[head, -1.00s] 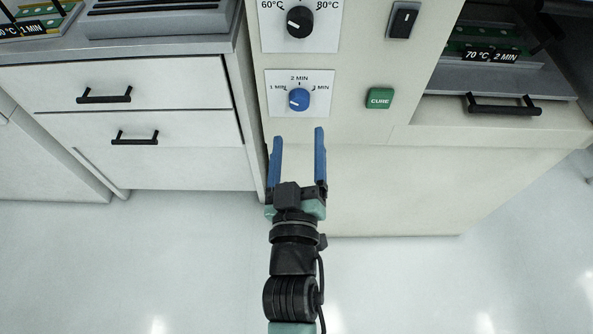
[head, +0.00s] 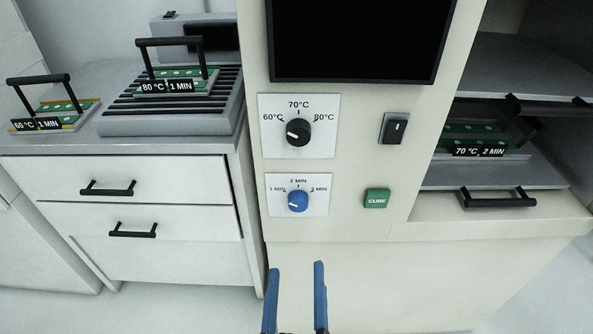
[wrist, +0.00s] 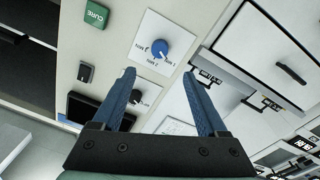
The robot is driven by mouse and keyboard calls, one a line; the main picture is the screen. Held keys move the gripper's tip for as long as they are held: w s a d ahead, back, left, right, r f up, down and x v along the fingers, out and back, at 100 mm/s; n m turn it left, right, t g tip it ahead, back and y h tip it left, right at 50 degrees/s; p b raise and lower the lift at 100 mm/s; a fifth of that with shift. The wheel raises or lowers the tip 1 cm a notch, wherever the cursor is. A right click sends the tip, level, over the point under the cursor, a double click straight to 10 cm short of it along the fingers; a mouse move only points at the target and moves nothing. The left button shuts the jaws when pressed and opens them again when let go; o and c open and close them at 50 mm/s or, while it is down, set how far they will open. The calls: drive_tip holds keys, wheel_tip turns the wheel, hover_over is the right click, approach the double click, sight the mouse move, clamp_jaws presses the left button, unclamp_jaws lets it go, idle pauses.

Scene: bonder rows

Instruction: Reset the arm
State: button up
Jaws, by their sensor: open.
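My gripper (head: 296,270) is open and empty, with its two blue fingers apart at the bottom of the head view. It is in front of the machine's pale lower panel, below the blue time knob (head: 298,201). In the wrist view, my gripper (wrist: 160,78) points toward the machine front, with the blue knob (wrist: 159,48) beyond the fingertips and touching neither finger. The rest of my arm is out of the head view.
The black temperature knob (head: 297,132), black switch (head: 394,128) and green CURE button (head: 377,198) are on the panel. At right, a board labelled 70 °C 2 MIN (head: 480,151) sits inside. At left, two handled boards (head: 166,86) (head: 38,123) stand above drawers (head: 120,178).

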drive_tip(key=w+d+r+m+t+h, duration=0.1)
drive_tip(key=w+r+m+t, duration=0.15)
drive_tip(key=r, duration=0.95)
drive_tip(key=w+d+r+m+t, duration=0.15)
drive_tip(key=w+r, duration=0.25)
drive_tip(key=r, duration=0.8)
drive_tip(key=s+a+r+t+p, duration=0.1)
drive_tip(key=s+r+p, duration=0.3)
drive_tip(key=r+p, duration=0.7)
drive_tip(key=s+a+r+t+y+p, duration=0.1)
drive_tip(key=r+p, duration=1)
drive_tip(key=r, duration=2.2)
drive_tip(key=s+t, duration=0.2)
drive_tip(key=s, duration=0.1)
drive_tip(key=shift+a+r+t, duration=0.15)
drive_tip(key=shift+r+t, duration=0.25)
drive_tip(key=shift+s, duration=0.1)
